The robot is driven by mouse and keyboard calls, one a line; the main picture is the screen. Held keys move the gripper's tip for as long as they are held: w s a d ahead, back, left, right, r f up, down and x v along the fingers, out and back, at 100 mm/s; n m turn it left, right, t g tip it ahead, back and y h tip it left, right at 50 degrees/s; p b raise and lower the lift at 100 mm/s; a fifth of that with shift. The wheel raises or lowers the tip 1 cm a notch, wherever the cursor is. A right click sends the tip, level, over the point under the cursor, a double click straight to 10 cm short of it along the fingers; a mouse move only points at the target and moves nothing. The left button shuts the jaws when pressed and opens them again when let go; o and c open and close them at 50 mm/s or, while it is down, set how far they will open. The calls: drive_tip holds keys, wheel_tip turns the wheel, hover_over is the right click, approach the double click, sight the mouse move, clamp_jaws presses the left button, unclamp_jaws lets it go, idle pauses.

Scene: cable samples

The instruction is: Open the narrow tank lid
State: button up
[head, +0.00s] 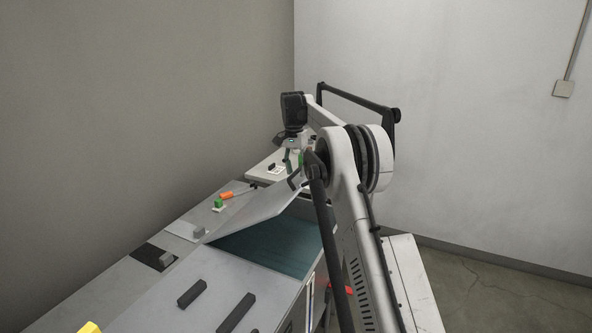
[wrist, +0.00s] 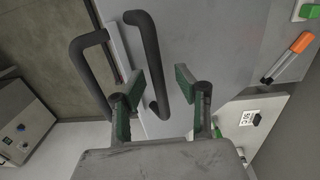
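The grey tank lid (head: 255,205) stands tilted up in the head view, with a teal tank interior (head: 275,245) showing beneath it. In the wrist view the lid's grey panel (wrist: 215,50) fills the middle, with a dark bar handle (wrist: 146,50) on it. My gripper (head: 294,165) is at the raised end of the lid. In the wrist view its green-padded fingers (wrist: 160,80) are apart, with the handle's lower part between them, nearer the left finger. A gap shows on the right side, so the gripper does not look closed on the handle.
A closed grey lid with two dark handles (head: 235,313) lies in front. A second dark bar (wrist: 90,70) shows left in the wrist view. An orange marker (head: 227,195) and small blocks lie on the left bench (head: 115,285). A wall stands behind the bench.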

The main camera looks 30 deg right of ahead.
wheel_tip(320, 180, up, 12)
drive_tip(key=shift+w+a, duration=0.2)
idle(0.5)
idle(0.5)
drive_tip(key=s+a+r+n+t+b, duration=0.2)
drive_tip(key=s+a+r+n, duration=0.1)
drive_tip(key=s+a+r, duration=0.5)
drive_tip(key=s+a+n+t+b, duration=0.1)
drive_tip(key=s+a, duration=0.2)
drive_tip(key=s, duration=0.4)
drive_tip(key=s+a+n+t+b, duration=0.1)
drive_tip(key=s+a, duration=0.3)
drive_tip(key=s, duration=0.2)
drive_tip(key=s+a+f+n+t+b, duration=0.1)
drive_tip(key=s+a+f, duration=0.3)
drive_tip(key=s+f, duration=0.7)
drive_tip(key=s+a+f+n+t+b, duration=0.2)
drive_tip(key=s+f, duration=0.9)
drive_tip(key=s, duration=0.8)
drive_tip(key=shift+a+f+n+t, duration=0.3)
drive_tip(key=shift+a+f+n, duration=0.1)
drive_tip(key=shift+a+n, duration=0.6)
